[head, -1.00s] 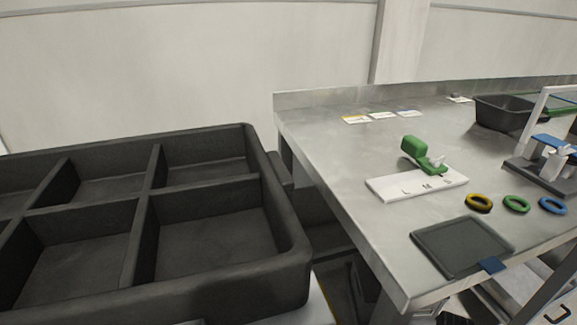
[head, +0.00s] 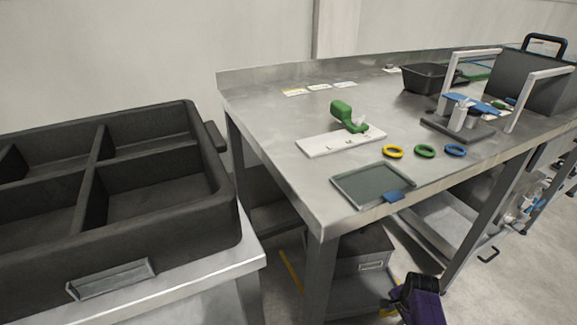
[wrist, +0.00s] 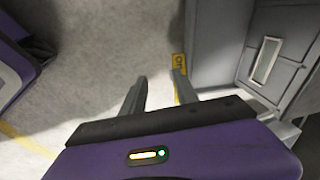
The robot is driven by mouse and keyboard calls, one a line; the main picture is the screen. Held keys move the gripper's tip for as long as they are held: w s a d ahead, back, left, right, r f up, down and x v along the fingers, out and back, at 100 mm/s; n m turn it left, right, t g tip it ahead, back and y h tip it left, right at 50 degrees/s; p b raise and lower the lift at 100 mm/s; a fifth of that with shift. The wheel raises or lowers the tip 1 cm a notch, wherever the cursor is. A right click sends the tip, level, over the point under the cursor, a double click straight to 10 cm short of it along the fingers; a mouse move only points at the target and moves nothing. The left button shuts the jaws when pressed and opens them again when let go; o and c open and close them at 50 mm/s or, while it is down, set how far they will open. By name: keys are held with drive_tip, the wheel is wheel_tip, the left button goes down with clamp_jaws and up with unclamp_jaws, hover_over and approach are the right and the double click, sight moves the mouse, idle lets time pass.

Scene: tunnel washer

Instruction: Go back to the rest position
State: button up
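My gripper (wrist: 158,90) shows in the wrist view with its two fingers apart and nothing between them. It points down over the bare floor, beside a grey cabinet. In the head view, a dark and purple part of my arm shows at the bottom edge, in front of the steel table; the fingertips cannot be made out there.
A steel table (head: 260,105) holds a green device (head: 346,116) on a white board (head: 322,144), a grey tray (head: 372,184), coloured rings (head: 424,151) and a black bin (head: 424,77). A black divided crate (head: 215,238) stands at left. A grey cabinet (wrist: 222,50) is near my gripper.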

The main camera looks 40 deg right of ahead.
drive_tip(key=w+d+r+n+t+h, duration=0.3)
drive_tip(key=w+r+n+h, duration=0.15)
drive_tip(key=r, duration=0.25)
drive_tip(key=w+a+r+n+t+h, duration=0.2)
drive_tip(key=a+r+n+t, duration=0.15)
drive_tip(key=a+r, duration=0.25)
drive_tip(key=s+a+r+n+t, duration=0.3)
drive_tip(key=a+r+n+t, duration=0.4)
drive_tip(key=a+r, duration=0.9)
drive_tip(key=s+a+r+n+y, duration=0.45)
drive_tip(key=s+a, duration=0.25)
drive_tip(key=a, duration=0.2)
drive_tip(key=s+a+r+n+y, duration=0.35)
drive_tip(key=s+a+r, duration=0.3)
drive_tip(key=a, duration=0.35)
wheel_tip(320, 180, up, 24)
drive_tip(key=m+p, duration=0.1)
drive_tip(key=p, duration=2.4)
drive_tip(key=shift+s+d+r, duration=0.15)
drive_tip(key=shift+s+r, duration=0.1)
drive_tip(key=shift+s, duration=0.1)
